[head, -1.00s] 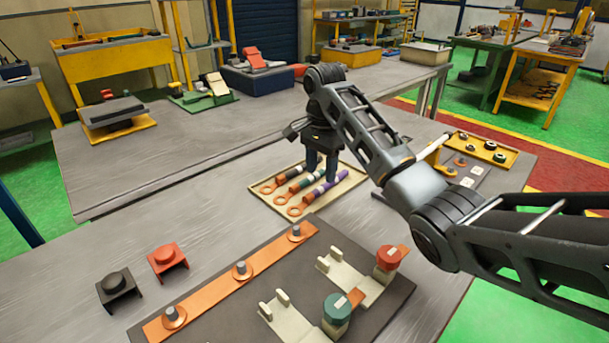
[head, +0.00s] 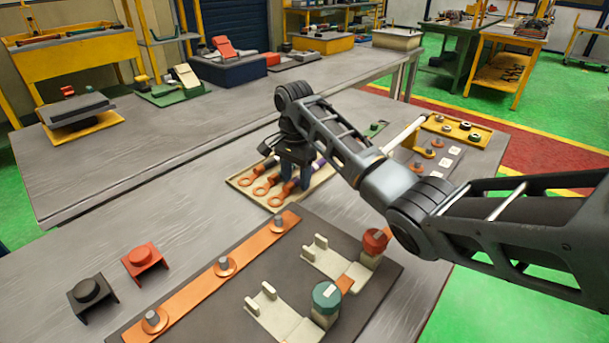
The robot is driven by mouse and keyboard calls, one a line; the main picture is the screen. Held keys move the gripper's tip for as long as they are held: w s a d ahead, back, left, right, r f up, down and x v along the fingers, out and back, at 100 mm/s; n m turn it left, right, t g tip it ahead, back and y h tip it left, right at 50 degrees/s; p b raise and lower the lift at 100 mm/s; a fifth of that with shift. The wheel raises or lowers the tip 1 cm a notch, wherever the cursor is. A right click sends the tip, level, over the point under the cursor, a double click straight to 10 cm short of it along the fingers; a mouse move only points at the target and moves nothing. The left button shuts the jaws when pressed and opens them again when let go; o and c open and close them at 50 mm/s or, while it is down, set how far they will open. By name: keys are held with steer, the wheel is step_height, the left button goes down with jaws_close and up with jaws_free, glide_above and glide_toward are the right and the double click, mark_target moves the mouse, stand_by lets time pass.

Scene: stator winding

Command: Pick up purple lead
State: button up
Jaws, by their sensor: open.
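Three leads with orange ring ends lie side by side on a shallow cream tray (head: 235,184) in the middle of the bench. The purple lead (head: 276,201) is the one nearest the camera; its ring and orange shank show, with a small bit of purple beyond my gripper. My gripper (head: 296,181) points down, open, low over the tray at the purple lead's body. Its fingers hide most of the sleeve, and I cannot tell whether they touch it.
In front is a dark board with an orange strip (head: 190,291) bearing several posts, cream brackets, and red (head: 374,241) and green (head: 326,297) terminals. Black (head: 91,291) and red (head: 144,261) caps stand left. A yellow parts tray (head: 459,131) lies beyond my arm. The bench left of the leads is clear.

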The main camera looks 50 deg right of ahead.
steer(key=shift+c, duration=0.4)
jaws_close()
steer(key=shift+r, duration=0.1)
steer(key=shift+r, duration=0.6)
step_height(320, 180, up, 3)
steer(key=shift+w+f, duration=0.1)
steer(key=s+d+r+p, duration=0.5)
steer(key=s+d+r, duration=0.1)
steer(key=d, duration=0.3)
steer(key=shift+s+d+r, duration=0.25)
steer(key=shift+s+r, duration=0.15)
steer(key=shift+s, duration=0.1)
